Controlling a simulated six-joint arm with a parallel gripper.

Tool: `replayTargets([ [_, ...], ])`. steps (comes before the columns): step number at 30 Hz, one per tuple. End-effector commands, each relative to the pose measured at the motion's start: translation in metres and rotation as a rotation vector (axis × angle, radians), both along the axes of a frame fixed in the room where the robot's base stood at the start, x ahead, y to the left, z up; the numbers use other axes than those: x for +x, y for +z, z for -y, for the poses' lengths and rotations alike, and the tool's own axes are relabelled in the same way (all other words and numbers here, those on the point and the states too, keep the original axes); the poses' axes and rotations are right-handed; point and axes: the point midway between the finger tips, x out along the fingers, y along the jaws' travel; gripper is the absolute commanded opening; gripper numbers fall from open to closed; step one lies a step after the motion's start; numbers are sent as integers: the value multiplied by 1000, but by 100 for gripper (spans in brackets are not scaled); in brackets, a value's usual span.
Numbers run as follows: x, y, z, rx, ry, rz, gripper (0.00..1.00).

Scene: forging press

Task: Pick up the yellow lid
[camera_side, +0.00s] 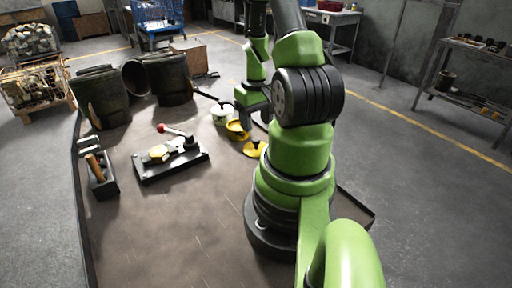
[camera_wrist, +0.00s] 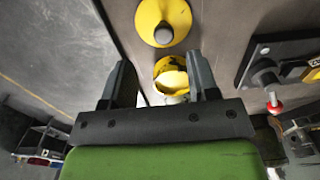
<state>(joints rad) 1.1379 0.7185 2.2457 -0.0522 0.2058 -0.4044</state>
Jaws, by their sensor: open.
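The yellow lid (camera_side: 256,148) is a round disc lying on the table beside my arm's base. In the wrist view the lid (camera_wrist: 172,12) is near the top edge, with a grey round knob on it, beyond my fingertips. My gripper (camera_wrist: 160,62) is open, its two dark fingers spread apart with nothing held between them. In the side view my gripper (camera_side: 252,104) hangs above the table near the yellow pot, partly hidden by my arm.
An open yellow pot (camera_side: 236,132) stands next to the lid, with a white pot (camera_side: 220,117) behind it. A black press (camera_side: 186,160) with a red-knobbed lever stands left of them. A hammer holder (camera_side: 103,184) and dark barrels (camera_side: 104,96) are further left. The front table is clear.

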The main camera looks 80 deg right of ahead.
Motion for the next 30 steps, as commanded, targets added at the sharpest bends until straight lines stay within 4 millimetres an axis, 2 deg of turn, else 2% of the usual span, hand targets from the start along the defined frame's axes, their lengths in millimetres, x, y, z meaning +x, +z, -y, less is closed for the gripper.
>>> replayTargets([
  [7, 0, -19, -4, 4, 1, -2, 55],
  [15, -1, -55, -10, 2, 1, -1, 55],
  [25, -1, -62, -9, -1, 0, 1, 55],
  [26, -1, -62, -9, -1, 0, 1, 50],
  [30, -1, -61, -9, -1, 0, 1, 18],
])
